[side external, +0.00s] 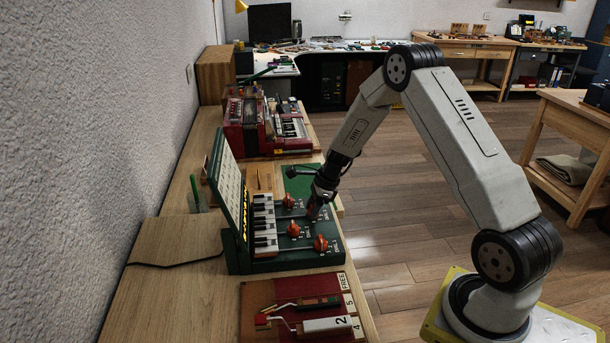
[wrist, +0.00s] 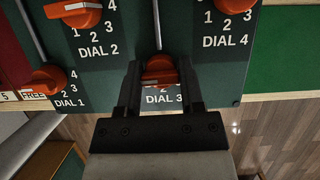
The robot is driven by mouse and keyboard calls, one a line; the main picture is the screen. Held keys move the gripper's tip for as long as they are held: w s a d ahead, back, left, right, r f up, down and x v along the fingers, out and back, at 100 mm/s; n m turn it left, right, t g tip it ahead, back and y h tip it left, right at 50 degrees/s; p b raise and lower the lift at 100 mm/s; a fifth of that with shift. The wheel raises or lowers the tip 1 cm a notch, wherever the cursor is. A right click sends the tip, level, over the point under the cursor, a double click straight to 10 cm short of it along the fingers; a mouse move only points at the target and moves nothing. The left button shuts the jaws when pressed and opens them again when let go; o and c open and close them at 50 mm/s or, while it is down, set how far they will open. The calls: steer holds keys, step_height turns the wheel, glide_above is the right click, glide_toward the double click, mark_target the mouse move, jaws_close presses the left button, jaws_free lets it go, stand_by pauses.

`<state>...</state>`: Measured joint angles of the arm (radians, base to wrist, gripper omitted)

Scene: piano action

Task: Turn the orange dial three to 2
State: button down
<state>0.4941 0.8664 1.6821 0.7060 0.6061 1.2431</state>
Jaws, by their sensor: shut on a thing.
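The orange dial three (wrist: 158,69) sits on a green panel (wrist: 118,58), above the printed label DIAL 3 in the wrist view. My gripper (wrist: 160,88) is shut on this dial, with one dark finger on each side of it. The fingers and the dial body hide most of its number scale, so I cannot tell which number it points to. In the side external view my gripper (side external: 316,209) reaches down to the panel, and its fingers largely hide dial three.
Orange dial one (side external: 320,243), dial two (side external: 293,229) and dial four (side external: 289,200) stand close around my gripper. Piano keys (side external: 264,226) and an upright green board (side external: 228,185) are to the left. A red board (side external: 262,296) lies nearer the camera.

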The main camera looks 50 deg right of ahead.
steer(key=n, duration=0.2)
steer(key=n+g, duration=0.1)
steer(key=n, duration=0.1)
steer(key=shift+g+y, duration=0.3)
steer(key=shift+y, duration=0.1)
steer(key=n+g, duration=0.1)
steer(key=n, duration=0.4)
steer(key=shift+g, duration=0.4)
steer(key=n+g, duration=0.1)
steer(key=n, duration=0.3)
steer(key=shift+g, duration=0.3)
steer(key=shift+n+g+h, duration=0.5)
steer(key=shift+n+g, duration=0.1)
steer(key=shift+n, duration=1.6)
steer(key=shift+c, duration=1.1)
jaws_free()
